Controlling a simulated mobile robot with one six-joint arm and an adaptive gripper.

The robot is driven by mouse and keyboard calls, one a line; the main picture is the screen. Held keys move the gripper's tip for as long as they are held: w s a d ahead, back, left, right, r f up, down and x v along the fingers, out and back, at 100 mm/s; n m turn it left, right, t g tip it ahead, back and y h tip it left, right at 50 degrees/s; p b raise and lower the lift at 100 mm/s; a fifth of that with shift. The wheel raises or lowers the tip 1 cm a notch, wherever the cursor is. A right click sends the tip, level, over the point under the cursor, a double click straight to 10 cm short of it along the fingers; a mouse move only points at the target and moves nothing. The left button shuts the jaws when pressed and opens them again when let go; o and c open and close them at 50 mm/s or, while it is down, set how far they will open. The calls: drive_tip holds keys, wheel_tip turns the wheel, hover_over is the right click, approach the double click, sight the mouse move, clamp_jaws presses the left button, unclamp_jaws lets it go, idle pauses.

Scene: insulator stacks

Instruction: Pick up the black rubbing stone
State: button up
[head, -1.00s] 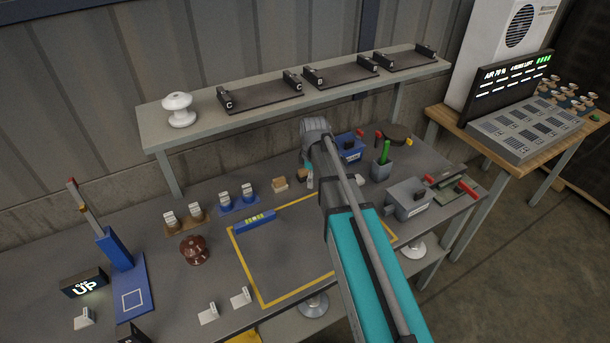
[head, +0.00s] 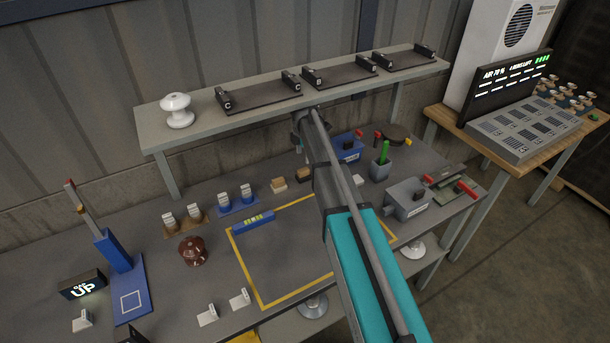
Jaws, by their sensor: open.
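I cannot make out a black rubbing stone for certain. A row of small blocks lies on the workbench (head: 215,285) behind the yellow-outlined mat: a tan block (head: 278,184), a brown block (head: 303,175) and a whitish block (head: 358,180). My arm hides the stretch between the brown and whitish blocks. My gripper (head: 298,146) is open, small and partly hidden by my wrist. It hangs above the back of the bench, just below the shelf's front edge and beyond the brown block in the picture. Nothing shows in it.
A shelf (head: 190,142) with a white insulator (head: 178,110) and black cradles runs close above my gripper. A brown insulator (head: 193,251) stands at left.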

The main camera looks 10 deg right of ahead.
sight(303, 169)
drive_tip(key=shift+f+b, duration=1.2)
drive_tip(key=shift+f, duration=0.1)
drive_tip(key=shift+a+f+b, duration=0.1)
drive_tip(key=shift+f+b, duration=2.35)
drive_tip(key=shift+b, duration=0.15)
clamp_jaws()
